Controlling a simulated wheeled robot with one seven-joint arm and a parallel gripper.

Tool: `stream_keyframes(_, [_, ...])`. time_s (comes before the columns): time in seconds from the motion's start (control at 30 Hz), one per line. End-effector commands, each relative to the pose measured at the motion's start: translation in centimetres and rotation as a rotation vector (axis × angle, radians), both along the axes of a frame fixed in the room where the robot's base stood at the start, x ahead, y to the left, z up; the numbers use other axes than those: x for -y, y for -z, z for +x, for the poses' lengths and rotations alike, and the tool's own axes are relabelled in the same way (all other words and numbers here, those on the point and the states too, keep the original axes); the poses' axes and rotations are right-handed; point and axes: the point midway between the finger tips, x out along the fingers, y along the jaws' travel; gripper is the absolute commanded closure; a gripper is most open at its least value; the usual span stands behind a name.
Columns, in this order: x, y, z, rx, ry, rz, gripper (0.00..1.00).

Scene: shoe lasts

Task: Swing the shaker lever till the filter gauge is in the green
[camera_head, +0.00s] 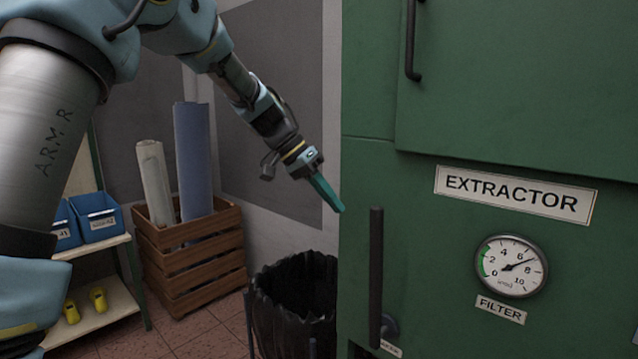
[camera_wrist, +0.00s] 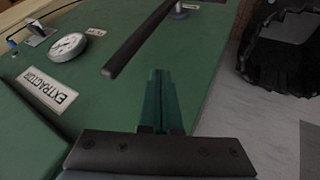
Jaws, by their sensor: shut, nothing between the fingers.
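The shaker lever (camera_head: 376,262) is a black bar standing upright low on the front of the green extractor (camera_head: 440,240), with a round pivot near its lower end. It also shows in the wrist view (camera_wrist: 138,42). The filter gauge (camera_head: 511,266) is a white round dial to its right; its needle points between 6 and 8, and the green band lies at the low end on the left. The gauge shows at upper left in the wrist view (camera_wrist: 68,46). My gripper (camera_head: 340,208) is shut and empty, with its teal fingers (camera_wrist: 158,100) just left of the lever's upper end, apparently apart from it.
A black-lined bin (camera_head: 295,300) stands on the floor below my gripper. A wooden crate (camera_head: 190,255) with rolls and a shelf with blue bins (camera_head: 97,217) stand at left. The extractor door has a black handle (camera_head: 412,40) above. Free space lies left of the lever.

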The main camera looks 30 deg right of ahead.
Motion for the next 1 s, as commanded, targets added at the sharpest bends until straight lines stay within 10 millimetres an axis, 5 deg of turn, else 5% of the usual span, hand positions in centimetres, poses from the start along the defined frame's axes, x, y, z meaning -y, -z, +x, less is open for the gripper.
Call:
stream_keyframes(0.17, [1.7, 2.7, -1.4, -0.001, 0.0, 0.003, 1.0])
stream_keyframes(0.4, [2.4, 2.3, -4.4, 0.001, 0.0, 0.001, 1.0])
stream_keyframes(1.0, [3.0, 2.3, -6.4, 0.039, 0.004, 0.013, 1.0])
